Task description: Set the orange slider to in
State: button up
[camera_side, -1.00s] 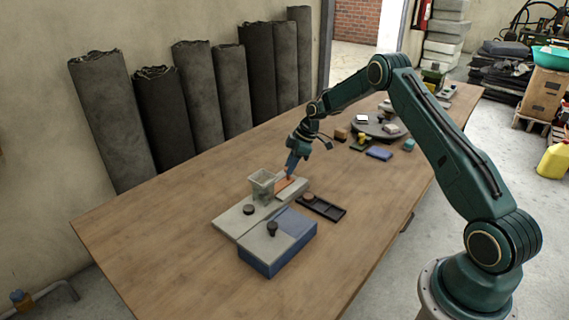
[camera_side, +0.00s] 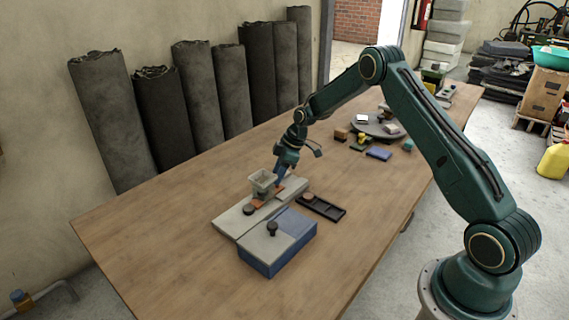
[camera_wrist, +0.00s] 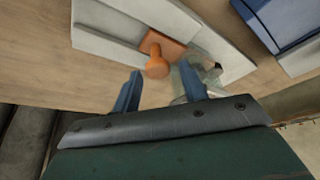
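The orange slider (camera_wrist: 165,45) is a flat plate with a round knob, set on the pale grey board (camera_wrist: 105,42). In the side view, orange parts of the slider (camera_side: 258,203) show below and beside a small see-through cup (camera_side: 263,179). The cup hides part of it. My gripper (camera_side: 278,181) is low over the far part of the board, close behind the cup. In the wrist view my gripper (camera_wrist: 160,70) is open, with its blue fingers apart and the orange knob at their tips. I cannot tell whether a finger touches the knob. The cup (camera_wrist: 192,80) is beside the right finger.
A blue box (camera_side: 278,254) with a grey top and dark knob stands at the board's near side. A dark tray (camera_side: 322,208) lies to the right. A round grey platform (camera_side: 377,126) with small blocks is farther back. The table's left part is clear.

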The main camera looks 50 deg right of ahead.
jog(key=shift+s, duration=0.1)
jog(key=d, duration=0.6)
jog(key=shift+d, duration=0.15)
jog(key=v, duration=1.4)
jog(key=s+a+r+m, duration=0.1)
jog(key=s+a+r, duration=0.3)
jog(key=a+r, duration=0.2)
jog(key=s+a+r+m+h, duration=0.1)
jog(key=s+a+r+m, duration=0.1)
jog(key=s+a+r, duration=0.2)
jog(key=shift+s+a+r+h, duration=0.3)
jog(key=shift+a+r, duration=1.45)
jog(key=shift+r, duration=0.9)
